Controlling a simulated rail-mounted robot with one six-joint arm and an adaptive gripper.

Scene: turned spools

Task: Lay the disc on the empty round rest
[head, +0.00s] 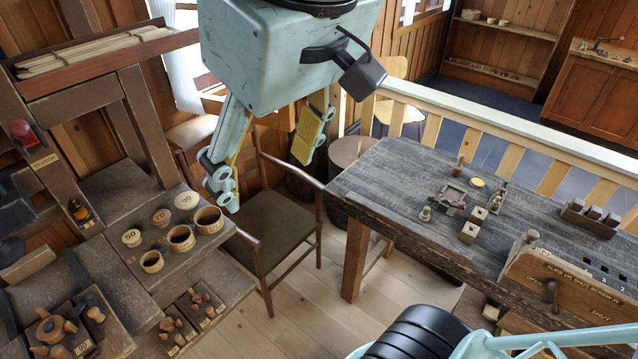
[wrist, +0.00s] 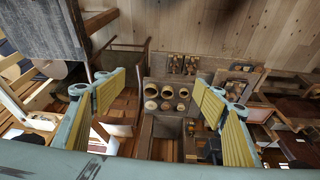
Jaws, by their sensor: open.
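My gripper (head: 265,170) is open and empty, with its yellow-padded fingers wide apart above the chair. In the wrist view, its fingers (wrist: 160,85) stand either side of the left bench. Three pale, numbered round pieces (head: 187,200) sit on that bench in a slanting row. Three round wooden cups with dark hollows (head: 181,238) stand in front of them; they also show in the wrist view (wrist: 167,105). A small yellow round piece (head: 477,182) lies on the dark table at right. I cannot tell which of these is the disc or the empty rest.
A chair (head: 280,215) stands between the left bench (head: 115,190) and the dark plank table (head: 385,190). The table holds small blocks (head: 470,230) and a lettered wooden box (head: 560,285). Turned spools (head: 50,325) lie in trays at lower left. A railing (head: 520,135) runs behind the table.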

